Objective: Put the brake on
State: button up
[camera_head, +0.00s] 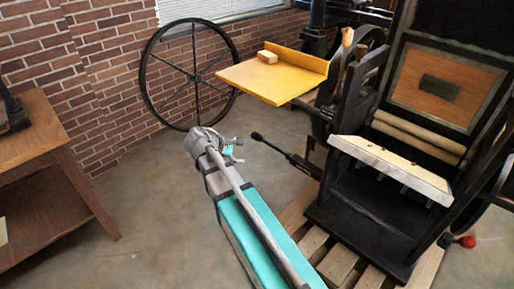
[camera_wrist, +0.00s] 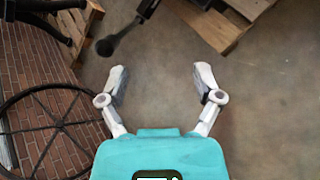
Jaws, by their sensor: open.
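A black lever with a round knob (camera_head: 257,136) sticks out to the left from the lower side of the black press (camera_head: 340,200). In the wrist view the lever (camera_wrist: 124,30) reaches down from the top edge, its knob ahead of my left finger. A second lever with a red knob (camera_head: 467,241) is at the press's lower right. I cannot tell from the frames which one is the brake. My gripper (camera_head: 234,148) is in front of the black knob and apart from it. In the wrist view my gripper (camera_wrist: 160,76) is open, with only floor between its fingers.
A yellow feed board (camera_head: 262,80) with a small wooden block (camera_head: 267,57) juts out above the lever. A large spoked wheel (camera_head: 148,75) stands by the brick wall. The press stands on a wooden pallet (camera_head: 340,262). A wooden table (camera_head: 40,135) is left; floor between is clear.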

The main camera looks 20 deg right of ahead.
aim_at(257, 137)
jog(key=w+f+n+t+h+b, duration=0.2)
jog(key=w+f+n+h+b, duration=0.4)
jog(key=b, duration=1)
jog(key=w+n+h, duration=0.1)
jog(key=w+n, duration=0.1)
jog(key=w, duration=0.1)
jog(key=shift+w+a+f+n+b, duration=0.3)
jog(key=shift+w+a+f+b, duration=0.05)
jog(key=shift+w+a+f, duration=0.05)
jog(key=shift+d, duration=0.15)
jog(key=shift+w+d, duration=0.5)
jog(key=shift+d, duration=1.7)
jog(key=shift+w+d, duration=0.45)
jog(key=shift+d, duration=1.75)
jog(key=shift+w+d, duration=0.5)
jog(key=shift+d, duration=1.7)
grip_shut()
jog(key=shift+f, duration=0.1)
